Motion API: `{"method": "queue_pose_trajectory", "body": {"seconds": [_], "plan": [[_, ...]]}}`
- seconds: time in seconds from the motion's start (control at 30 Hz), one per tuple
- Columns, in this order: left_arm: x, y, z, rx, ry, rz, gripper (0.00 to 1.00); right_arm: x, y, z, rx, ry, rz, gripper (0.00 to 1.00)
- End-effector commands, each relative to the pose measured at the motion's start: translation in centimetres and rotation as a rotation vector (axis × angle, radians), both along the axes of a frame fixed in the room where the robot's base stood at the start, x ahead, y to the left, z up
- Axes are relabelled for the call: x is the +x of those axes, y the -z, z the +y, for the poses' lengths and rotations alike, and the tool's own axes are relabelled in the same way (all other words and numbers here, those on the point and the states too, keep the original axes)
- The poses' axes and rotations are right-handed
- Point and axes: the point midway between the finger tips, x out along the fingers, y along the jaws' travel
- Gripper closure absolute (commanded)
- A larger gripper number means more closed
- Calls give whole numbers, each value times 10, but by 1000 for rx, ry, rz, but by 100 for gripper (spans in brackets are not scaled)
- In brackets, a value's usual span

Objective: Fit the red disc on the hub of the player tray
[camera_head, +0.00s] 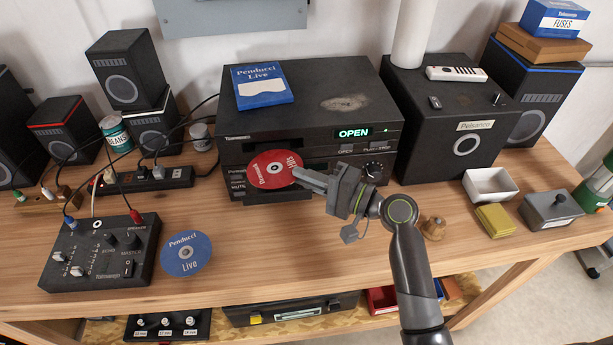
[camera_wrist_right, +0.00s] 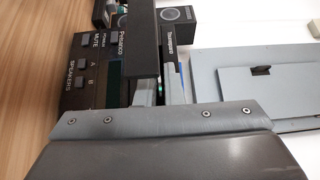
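The red disc (camera_head: 268,163) lies flat, label up, over the open tray (camera_head: 290,196) of the black player (camera_head: 320,105). Its centre hole shows; the hub beneath is hidden, so I cannot tell whether the disc rests on it. My right gripper (camera_head: 293,176) reaches in from the right, its fingertips at the disc's right edge. In the right wrist view the fingers (camera_wrist_right: 160,92) show a narrow gap, and no red surface is visible; I cannot tell whether they pinch the disc. My left gripper is out of view.
The player's display (camera_head: 353,133) reads OPEN. A blue disc (camera_head: 187,254) lies on the bench beside a small mixer (camera_head: 100,254). A blue case (camera_head: 262,85) is on top of the player. A white box (camera_head: 490,186) and yellow pads (camera_head: 494,220) sit right. The bench front is mostly clear.

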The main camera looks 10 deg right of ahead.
Motion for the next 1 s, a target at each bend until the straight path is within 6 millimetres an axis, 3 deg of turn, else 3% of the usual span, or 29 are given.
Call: {"method": "queue_pose_trajectory", "body": {"seconds": [0.27, 0.63, 0.9, 1.0], "plan": [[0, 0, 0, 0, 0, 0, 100, -1, 6, -1, -10, -1, 13, 85], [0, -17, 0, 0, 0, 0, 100, -1, -15, -1, -7, -1, 10, 85], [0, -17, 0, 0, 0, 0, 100, 0, -17, 0, -4, -1, 5, 85], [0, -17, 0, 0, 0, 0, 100, 0, -18, 0, -3, -1, 4, 73]]}}
